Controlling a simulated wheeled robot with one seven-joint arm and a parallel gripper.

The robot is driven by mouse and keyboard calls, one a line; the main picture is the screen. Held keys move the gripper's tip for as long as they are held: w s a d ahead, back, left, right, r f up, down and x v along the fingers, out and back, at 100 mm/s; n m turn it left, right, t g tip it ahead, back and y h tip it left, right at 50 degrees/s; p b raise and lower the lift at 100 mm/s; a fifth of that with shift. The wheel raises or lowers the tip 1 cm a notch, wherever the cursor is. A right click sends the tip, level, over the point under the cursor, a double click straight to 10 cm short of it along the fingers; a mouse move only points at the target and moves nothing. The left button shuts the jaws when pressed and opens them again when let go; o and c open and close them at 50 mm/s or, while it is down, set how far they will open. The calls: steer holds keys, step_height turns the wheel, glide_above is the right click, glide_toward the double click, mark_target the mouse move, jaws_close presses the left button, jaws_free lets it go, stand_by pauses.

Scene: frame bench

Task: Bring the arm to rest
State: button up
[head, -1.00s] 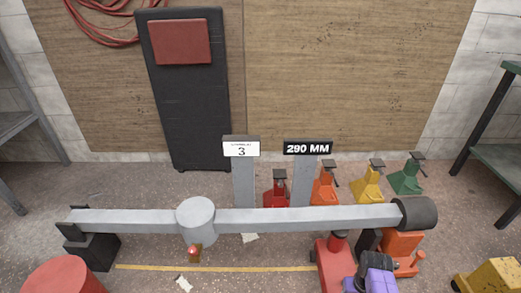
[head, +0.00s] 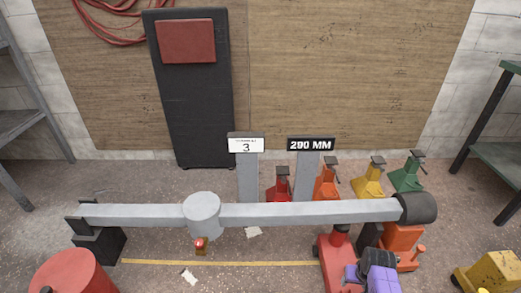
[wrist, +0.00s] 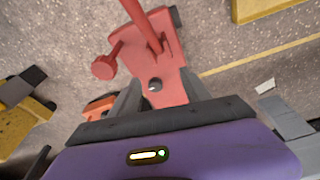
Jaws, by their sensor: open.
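My gripper (wrist: 160,92) is open. In the wrist view its two grey fingers stand apart, one on each side of the near end of a red jack (wrist: 158,58); I cannot tell whether they touch it. In the head view my purple and dark wrist (head: 378,276) is at the lower right, beside the red jack (head: 335,265), and the fingertips are hidden. The jack stands on the floor at the front of the long grey beam (head: 300,213), near its right end. Whether the jack touches the beam is unclear.
An orange jack (head: 402,240) stands under the beam's right end, and a black support (head: 98,246) under its left. Several coloured stands (head: 368,182) are behind the beam. A red drum (head: 70,274) and a yellow block (head: 492,272) flank the front. The floor between is mostly clear.

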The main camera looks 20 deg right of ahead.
steer(key=w+d+r+t+h, duration=0.2)
steer(key=w+d+r+t, duration=0.1)
steer(key=w+r+t, duration=0.15)
steer(key=s+a+r+n+t+h, duration=0.1)
steer(key=s+a+r+t+h, duration=0.1)
steer(key=s+a+r+t, duration=0.45)
steer(key=s+a+r+n+t+y, duration=0.1)
steer(key=s+a+r+n+y, duration=0.15)
steer(key=s+a+r, duration=0.95)
steer(key=s+a+r+n+t+y, duration=0.1)
steer(key=s+a+r+n+y, duration=0.15)
steer(key=s+a+r, duration=1)
steer(key=s+d+r+p, duration=0.1)
steer(key=d+r+p, duration=0.1)
steer(key=r+p, duration=1.2)
steer(key=s+d+r+p, duration=0.2)
steer(key=r+p, duration=1.2)
steer(key=r, duration=0.1)
steer(key=shift+m, duration=0.4)
